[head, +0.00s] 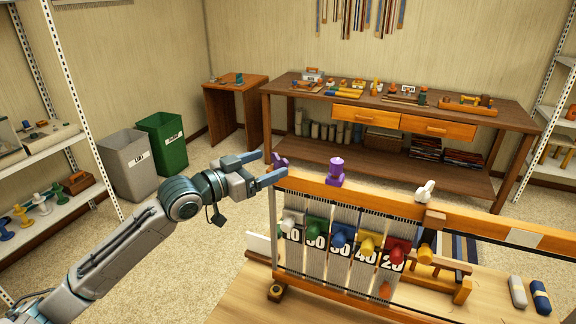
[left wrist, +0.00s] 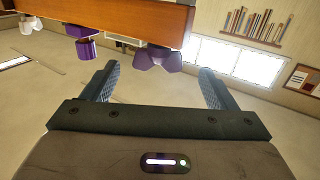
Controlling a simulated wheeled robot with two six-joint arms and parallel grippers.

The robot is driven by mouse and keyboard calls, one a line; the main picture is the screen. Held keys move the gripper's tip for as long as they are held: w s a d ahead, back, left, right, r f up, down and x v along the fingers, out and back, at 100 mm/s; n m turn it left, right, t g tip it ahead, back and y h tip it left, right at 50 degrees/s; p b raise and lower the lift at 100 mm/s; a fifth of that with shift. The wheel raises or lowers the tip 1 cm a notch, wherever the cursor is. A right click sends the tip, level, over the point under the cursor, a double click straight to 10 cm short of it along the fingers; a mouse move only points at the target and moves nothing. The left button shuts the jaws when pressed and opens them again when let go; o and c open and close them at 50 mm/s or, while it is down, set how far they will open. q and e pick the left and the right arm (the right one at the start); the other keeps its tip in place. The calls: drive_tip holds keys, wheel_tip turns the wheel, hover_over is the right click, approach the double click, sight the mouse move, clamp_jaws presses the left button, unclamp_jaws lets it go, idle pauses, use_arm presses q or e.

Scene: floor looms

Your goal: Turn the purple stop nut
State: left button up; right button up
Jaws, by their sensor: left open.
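A purple winged nut (head: 280,160) sits at the left end of the loom's wooden top beam (head: 370,199). A purple knob (head: 337,172) stands upright on top of that beam, farther right. My left gripper (head: 273,163) is open at the beam's left end, its fingertips close to the winged nut. In the left wrist view the winged nut (left wrist: 158,60) shows at the beam's end, between and just beyond the open fingers (left wrist: 157,70). I cannot tell whether they touch it. The purple knob (left wrist: 86,47) is to its left there. My right gripper is not in view.
Colored pegs with number cards hang on the loom's front below the beam. A white winged piece (head: 425,191) stands on the beam farther right. A workbench (head: 400,96) with tools stands behind.

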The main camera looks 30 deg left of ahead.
sight(278, 159)
use_arm(q)
drive_tip(key=shift+w+d+r, duration=0.1)
drive_tip(key=shift+w+d, duration=0.2)
drive_tip(key=shift+w, duration=0.05)
drive_tip(key=shift+w+d+r, duration=0.2)
drive_tip(key=shift+w, duration=0.3)
drive_tip(key=shift+b+x, duration=0.3)
drive_tip(key=shift+x, duration=1.8)
drive_tip(key=shift+f, duration=0.1)
